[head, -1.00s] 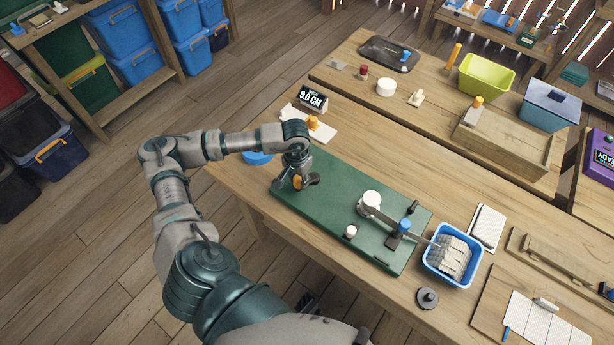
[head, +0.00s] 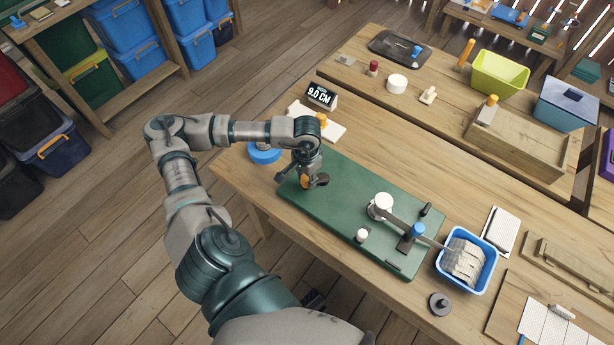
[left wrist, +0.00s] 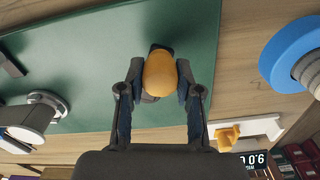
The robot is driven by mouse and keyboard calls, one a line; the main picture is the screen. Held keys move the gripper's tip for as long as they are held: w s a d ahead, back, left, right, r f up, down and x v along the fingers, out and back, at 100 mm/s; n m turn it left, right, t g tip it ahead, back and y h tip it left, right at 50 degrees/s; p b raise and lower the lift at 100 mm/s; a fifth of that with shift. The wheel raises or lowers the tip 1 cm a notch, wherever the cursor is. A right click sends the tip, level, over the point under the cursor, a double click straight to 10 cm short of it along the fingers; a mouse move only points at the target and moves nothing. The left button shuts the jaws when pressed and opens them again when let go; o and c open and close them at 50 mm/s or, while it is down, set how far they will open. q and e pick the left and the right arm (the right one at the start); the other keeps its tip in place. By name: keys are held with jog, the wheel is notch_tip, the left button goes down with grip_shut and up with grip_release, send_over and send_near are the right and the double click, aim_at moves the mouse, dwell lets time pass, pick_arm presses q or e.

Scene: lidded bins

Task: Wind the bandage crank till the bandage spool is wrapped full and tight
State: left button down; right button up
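My left gripper (head: 312,181) is over the left part of the green board (head: 345,190). In the left wrist view its fingers (left wrist: 160,85) stand on both sides of an orange crank knob (left wrist: 160,75) and appear closed on it. The knob shows only partly in the head view (head: 305,182); much of the crank is hidden under the gripper. The white spool (head: 382,204) stands on the board, right of the gripper. A pale strip runs from it past a blue-topped post (head: 417,231) to the bandage in a blue bin (head: 474,282). My right gripper is not in view.
A display (head: 321,95) reads 9.0 CM behind the board. A blue roll (head: 264,153) lies at the board's left. A white peg (head: 362,236) stands on the board's front part. A grey disc (head: 440,303) lies near the table's front edge.

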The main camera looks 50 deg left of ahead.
pick_arm(q)
jog(key=c, duration=0.8)
grip_release()
notch_tip(320, 180, up, 12)
jog(key=shift+a+f, duration=0.1)
